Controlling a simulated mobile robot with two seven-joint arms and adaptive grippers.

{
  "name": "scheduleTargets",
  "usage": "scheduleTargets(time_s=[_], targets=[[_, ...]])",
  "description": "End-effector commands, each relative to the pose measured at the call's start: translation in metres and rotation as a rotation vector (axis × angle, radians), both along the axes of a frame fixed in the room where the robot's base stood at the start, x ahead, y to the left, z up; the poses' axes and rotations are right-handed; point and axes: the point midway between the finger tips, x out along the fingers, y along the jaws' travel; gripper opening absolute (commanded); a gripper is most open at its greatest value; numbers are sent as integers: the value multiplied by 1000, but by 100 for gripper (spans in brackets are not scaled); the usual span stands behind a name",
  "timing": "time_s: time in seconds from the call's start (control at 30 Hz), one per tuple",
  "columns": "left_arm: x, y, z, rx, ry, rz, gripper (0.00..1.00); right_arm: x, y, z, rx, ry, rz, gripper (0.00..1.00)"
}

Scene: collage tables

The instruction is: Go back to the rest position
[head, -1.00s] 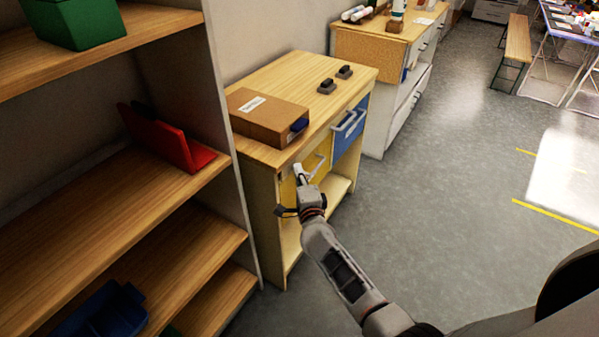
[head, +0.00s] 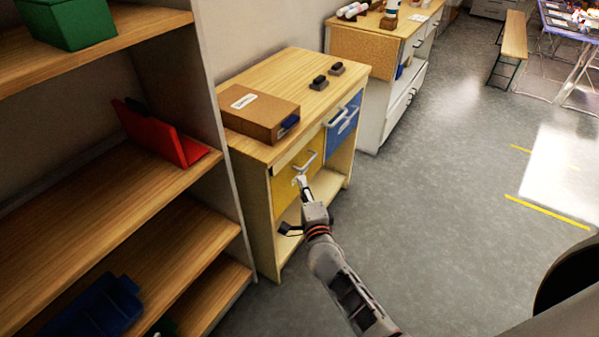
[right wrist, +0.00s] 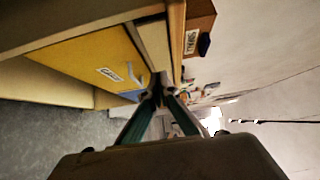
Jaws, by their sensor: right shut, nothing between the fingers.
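My right gripper (head: 301,182) is shut and empty in front of the yellow drawer (head: 286,184) of the small wooden cabinet (head: 262,76). In the right wrist view its two fingers (right wrist: 157,98) come together at the tips, with nothing seen between them. The yellow drawer's handle (head: 305,161) lies just above the gripper in the head view, and the gripper looks apart from it. In the right wrist view the yellow drawer (right wrist: 90,65) and its handle are to the left of the fingers. My left gripper is not in view.
A cardboard box (head: 258,113) and two dark small blocks (head: 319,83) are on the cabinet top. The blue drawer (head: 343,127) is beside the yellow one. A shelf unit with a red object (head: 163,135) stands at left. The grey floor (head: 430,210) at right is clear.

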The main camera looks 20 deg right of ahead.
Motion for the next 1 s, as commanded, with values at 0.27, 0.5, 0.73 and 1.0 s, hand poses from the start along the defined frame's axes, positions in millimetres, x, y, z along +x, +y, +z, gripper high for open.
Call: scheduleTargets(time_s=[0.27,0.5,0.73,1.0], targets=[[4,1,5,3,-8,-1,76,-38,2,-1,0,1,-2,0],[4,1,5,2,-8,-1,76,-43,2,-1,-1,1,-2,0],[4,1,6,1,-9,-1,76,-83,10,-22,-286,58,111,0],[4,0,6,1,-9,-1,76,-223,20,-90,-1193,226,498,0]])
